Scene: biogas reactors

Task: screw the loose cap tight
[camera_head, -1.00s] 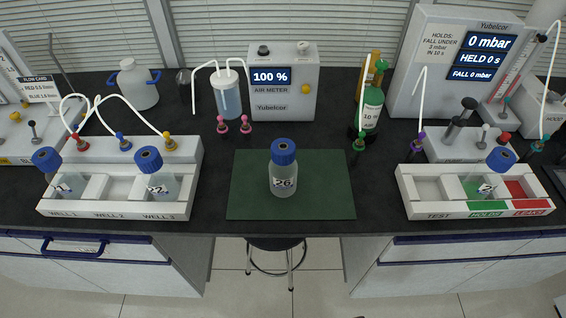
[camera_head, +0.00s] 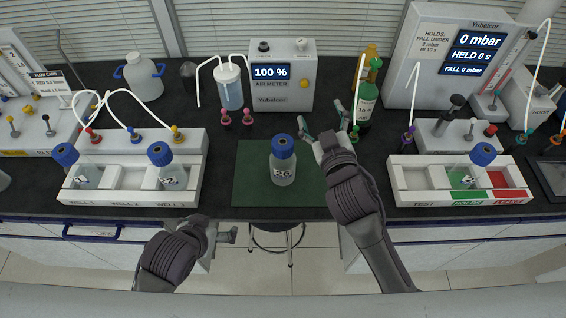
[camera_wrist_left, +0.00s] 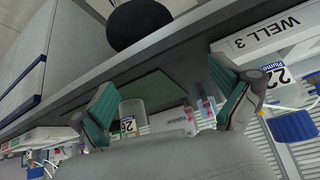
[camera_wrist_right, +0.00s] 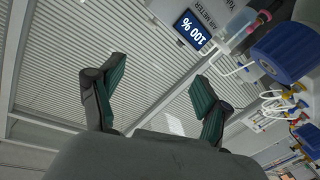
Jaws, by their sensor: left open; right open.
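A clear bottle labelled 26 (camera_head: 283,172) stands upright on the dark green mat (camera_head: 250,195), with a blue cap (camera_head: 283,146) on top. I cannot tell from the picture whether this cap sits loose. My right gripper (camera_head: 323,127) is open and empty, just right of the cap and apart from it. A large blue cap (camera_wrist_right: 287,50) shows close at the right of the right wrist view. My left gripper (camera_head: 228,234) is open and empty, low in front of the bench edge, left of the bottle. The left wrist view shows part of the bottle (camera_wrist_left: 133,115) between its fingers.
A white rack (camera_head: 130,197) at left holds blue-capped bottles in wells 1 and 3; well 2 is empty. The test rack (camera_head: 425,200) at right holds one bottle in its green slot. The air meter (camera_head: 285,82) and green cylinder (camera_head: 366,103) stand behind the mat.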

